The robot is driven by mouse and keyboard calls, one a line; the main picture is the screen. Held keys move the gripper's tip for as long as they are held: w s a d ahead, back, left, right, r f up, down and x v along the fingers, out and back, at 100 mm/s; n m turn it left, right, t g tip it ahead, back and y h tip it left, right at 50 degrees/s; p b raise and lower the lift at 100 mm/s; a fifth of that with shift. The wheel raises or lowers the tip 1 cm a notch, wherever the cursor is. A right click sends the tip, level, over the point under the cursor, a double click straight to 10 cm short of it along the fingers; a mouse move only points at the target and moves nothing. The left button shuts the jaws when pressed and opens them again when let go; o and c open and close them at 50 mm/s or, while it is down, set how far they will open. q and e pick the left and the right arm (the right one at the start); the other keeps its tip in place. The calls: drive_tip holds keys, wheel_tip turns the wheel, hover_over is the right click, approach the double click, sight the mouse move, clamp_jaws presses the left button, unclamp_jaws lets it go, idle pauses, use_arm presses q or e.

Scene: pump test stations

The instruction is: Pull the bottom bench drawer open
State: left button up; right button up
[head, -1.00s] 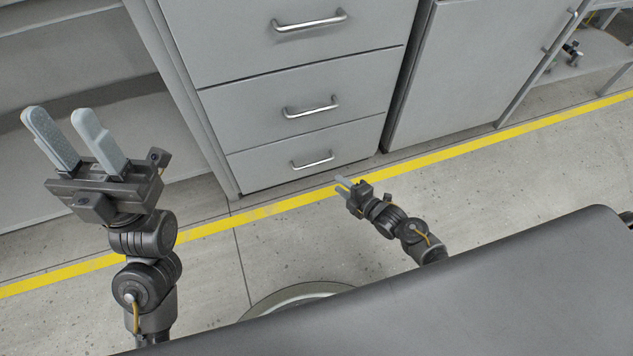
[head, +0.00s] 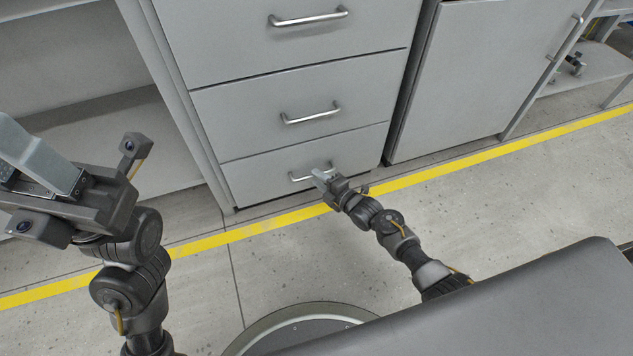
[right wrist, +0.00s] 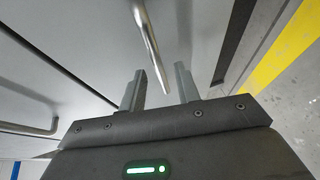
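The bottom bench drawer (head: 262,182) is a grey front, shut flush, lowest of the stack in the head view. Its silver bar handle (head: 298,178) is partly hidden by my right gripper (head: 321,176). In the right wrist view, my right gripper (right wrist: 160,88) is open, with the bottom handle (right wrist: 147,38) showing between and ahead of its two fingers. I see gaps on both sides of the bar, so the fingers are not closed on it. My left gripper (head: 30,165) is open and empty at the left, its fingertips cut off by the picture edge.
The middle drawer (head: 245,115) with its handle (head: 311,113) is shut above; that handle also shows in the right wrist view (right wrist: 28,129). A grey cabinet door (head: 480,75) stands to the right. A yellow floor line (head: 440,170) crosses clear floor before the bench.

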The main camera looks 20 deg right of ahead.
drive_tip(key=shift+w+a+f, duration=0.1)
drive_tip(key=shift+w+a, duration=0.2)
drive_tip(key=shift+w, duration=0.3)
clamp_jaws()
